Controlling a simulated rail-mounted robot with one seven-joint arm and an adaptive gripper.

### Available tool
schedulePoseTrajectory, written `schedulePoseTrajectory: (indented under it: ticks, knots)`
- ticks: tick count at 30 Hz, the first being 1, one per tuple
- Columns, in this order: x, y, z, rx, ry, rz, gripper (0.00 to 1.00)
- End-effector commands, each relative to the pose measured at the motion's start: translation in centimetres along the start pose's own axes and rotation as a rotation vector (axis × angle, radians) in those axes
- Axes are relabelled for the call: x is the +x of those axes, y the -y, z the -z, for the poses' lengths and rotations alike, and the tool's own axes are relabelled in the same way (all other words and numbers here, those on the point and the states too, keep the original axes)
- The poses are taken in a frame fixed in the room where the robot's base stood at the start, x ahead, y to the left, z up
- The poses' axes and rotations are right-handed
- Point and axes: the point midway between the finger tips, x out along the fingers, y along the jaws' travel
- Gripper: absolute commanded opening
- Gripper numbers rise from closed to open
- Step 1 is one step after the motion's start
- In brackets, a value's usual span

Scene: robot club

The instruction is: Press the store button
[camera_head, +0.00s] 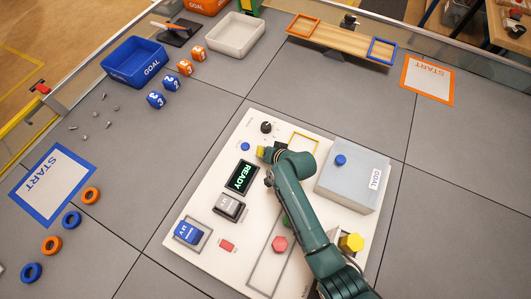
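No button label reading "store" is legible. Candidate buttons are a small blue button (245,147) above the display, a small red button (228,245) at the lower left and a blue button (340,160) on a grey box. My green arm reaches up from the lower right over the panel. My gripper (266,166) is near the display's upper right, with a yellow piece (262,150) beside it. Its fingers are too small and hidden to read.
The panel also holds a black knob (266,127), a grey block (230,206), a blue block (188,231), a red hexagon (279,243) and a yellow hexagon (351,243). The grey box (352,184) stands right of my arm.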

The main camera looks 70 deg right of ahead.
Motion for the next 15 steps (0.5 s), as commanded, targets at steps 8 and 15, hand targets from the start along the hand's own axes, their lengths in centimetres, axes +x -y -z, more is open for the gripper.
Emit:
schedulePoseTrajectory:
  ticks: [8, 15]
  knots:
    - [0.27, -0.19, -0.2, 0.0, 0.0, 0.0, 0.0]
    - [0.48, -0.35, -0.36, 0.0, 0.0, 0.0, 0.0]
